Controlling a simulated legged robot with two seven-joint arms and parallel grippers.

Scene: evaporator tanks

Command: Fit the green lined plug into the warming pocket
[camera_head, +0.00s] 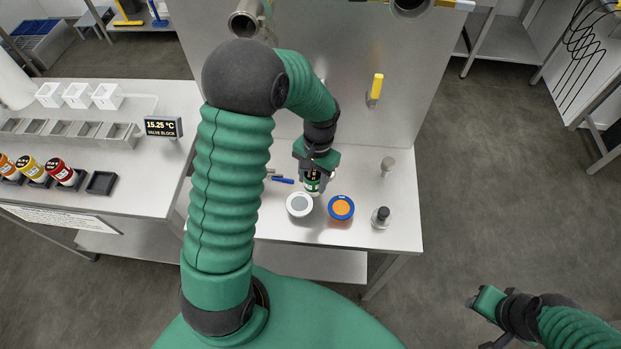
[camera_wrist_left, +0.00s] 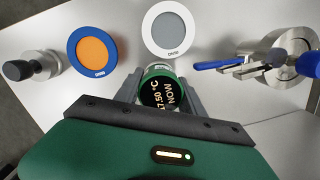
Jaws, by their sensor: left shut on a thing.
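My left gripper (camera_head: 313,172) is shut on the green lined plug (camera_head: 312,183), a short cylinder with a green band and dark face. In the left wrist view the plug (camera_wrist_left: 161,90) reads 17.50 °C NOW between the fingers. It is over the right-hand bench, just behind two round discs: a grey one with a white rim (camera_head: 299,204) and an orange one with a blue rim (camera_head: 341,207). I cannot tell which, if either, is the warming pocket; their small labels are unreadable. My right gripper (camera_head: 478,318) is over the floor at lower right; its fingers are unclear.
Blue-handled metal fittings (camera_wrist_left: 235,66) lie close to the plug. A black-knobbed fitting (camera_head: 381,217) stands at the bench's front right. The left bench holds several coloured plugs (camera_head: 62,173), an empty black tray (camera_head: 101,183) and a 15.25 °C VALVE BLOCK display (camera_head: 164,127).

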